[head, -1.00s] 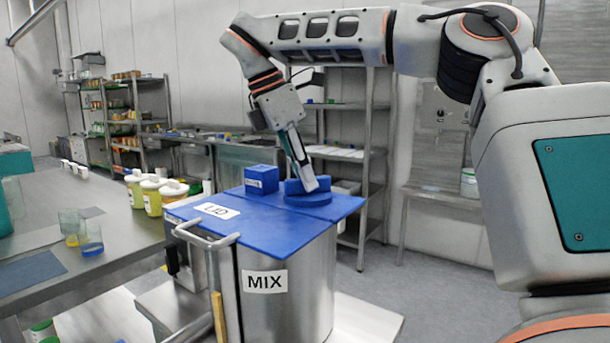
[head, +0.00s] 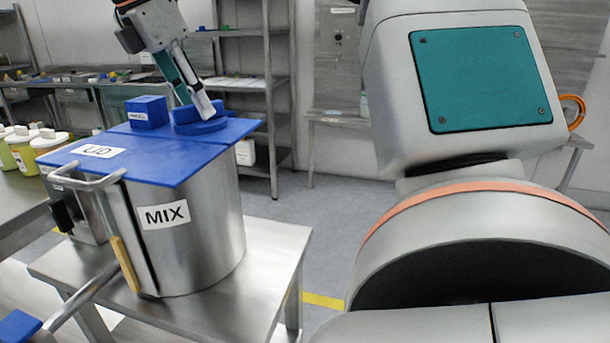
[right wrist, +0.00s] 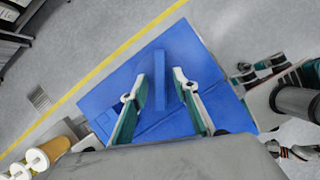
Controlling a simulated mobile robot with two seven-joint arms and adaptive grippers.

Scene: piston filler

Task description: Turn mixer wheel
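The mixer wheel (head: 195,124) is a blue round knob with a raised bar on top of the blue lid (head: 160,164), which is marked LID. The lid covers a steel drum (head: 200,240) marked MIX. My right gripper (head: 208,108) points down at the wheel, its fingertips at the raised bar. In the right wrist view, the fingers (right wrist: 160,76) are spread, with a blue upright piece of the wheel (right wrist: 176,58) between and beyond them. I cannot tell whether they touch it. My left gripper is not in view.
A blue box (head: 147,112) stands on the lid, left of the wheel. A metal handle (head: 92,184) juts from the drum's front left. Yellow-and-white tubs (head: 25,150) stand on the left table. The drum rests on a steel table (head: 268,262) with clear floor to its right.

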